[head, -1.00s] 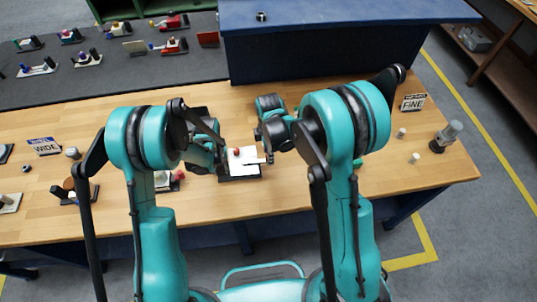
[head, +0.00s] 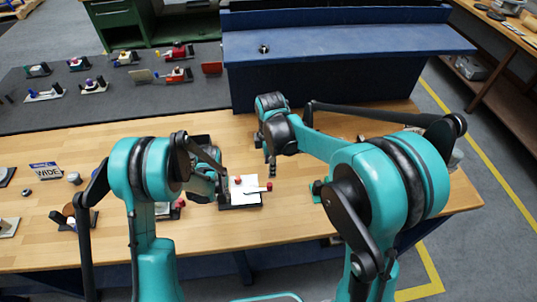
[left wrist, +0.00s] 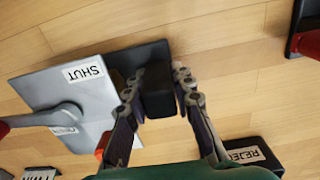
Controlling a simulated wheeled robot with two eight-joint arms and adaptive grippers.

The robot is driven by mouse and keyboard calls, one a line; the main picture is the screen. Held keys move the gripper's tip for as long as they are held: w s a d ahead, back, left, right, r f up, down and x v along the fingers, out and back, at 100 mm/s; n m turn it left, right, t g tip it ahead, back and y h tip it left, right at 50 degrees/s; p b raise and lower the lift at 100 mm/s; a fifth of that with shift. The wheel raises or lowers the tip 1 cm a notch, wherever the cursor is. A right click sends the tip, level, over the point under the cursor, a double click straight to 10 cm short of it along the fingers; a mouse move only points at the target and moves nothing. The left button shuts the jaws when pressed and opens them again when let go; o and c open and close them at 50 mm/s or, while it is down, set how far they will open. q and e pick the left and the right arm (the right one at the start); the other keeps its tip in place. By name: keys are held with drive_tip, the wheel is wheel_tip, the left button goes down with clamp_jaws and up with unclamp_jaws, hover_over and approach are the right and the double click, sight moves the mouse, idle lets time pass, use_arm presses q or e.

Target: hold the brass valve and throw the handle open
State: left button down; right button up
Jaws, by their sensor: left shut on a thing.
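The valve unit shows in the head view as a white plate (head: 246,187) on a dark base, with a red knob and a red-tipped handle (head: 268,187) pointing right. In the left wrist view the plate (left wrist: 40,85) carries a SHUT label, and the grey handle (left wrist: 62,116) lies across it over a second, partly covered label. My left gripper (head: 217,188) is at the unit's left end, its fingers (left wrist: 160,92) shut on a black block (left wrist: 155,70) there.
A WIDE sign (head: 45,171) and small parts lie on the bench at left. A REJECT-labelled black piece (left wrist: 248,155) is near my left fingers. A dark mat (head: 110,105) with several similar units and a blue raised block (head: 340,75) lie behind. Bench front right is clear.

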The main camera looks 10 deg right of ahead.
use_arm(q)
drive_tip(key=c, duration=1.2)
unclamp_jaws()
wheel_tip(320, 180, up, 12)
drive_tip(key=shift+f, duration=0.25)
drive_tip(key=shift+s+a+r+b, duration=0.2)
drive_tip(key=shift+a+r+b, duration=0.2)
drive_tip(key=shift+r+b, duration=0.2)
drive_tip(key=s+a+t+b, duration=0.3)
drive_tip(key=s+b, duration=0.4)
drive_tip(key=s, duration=0.1)
drive_tip(key=s+a+t+b, duration=0.4)
drive_tip(key=s+b, duration=0.3)
drive_tip(key=s, duration=0.2)
drive_tip(key=shift+f, duration=0.3)
use_arm(e)
drive_tip(key=s+d+f+m+t, duration=0.3)
drive_tip(key=s+d+m, duration=0.1)
drive_tip(key=s+m, duration=0.4)
drive_tip(key=s+d+f+m+t, duration=0.3)
drive_tip(key=s+d+m+t, duration=0.1)
drive_tip(key=s+m, duration=0.4)
drive_tip(key=d+m, duration=0.1)
drive_tip(key=m, duration=0.1)
drive_tip(key=shift+s+d+f+m, duration=0.15)
drive_tip(key=shift+s+m, duration=0.25)
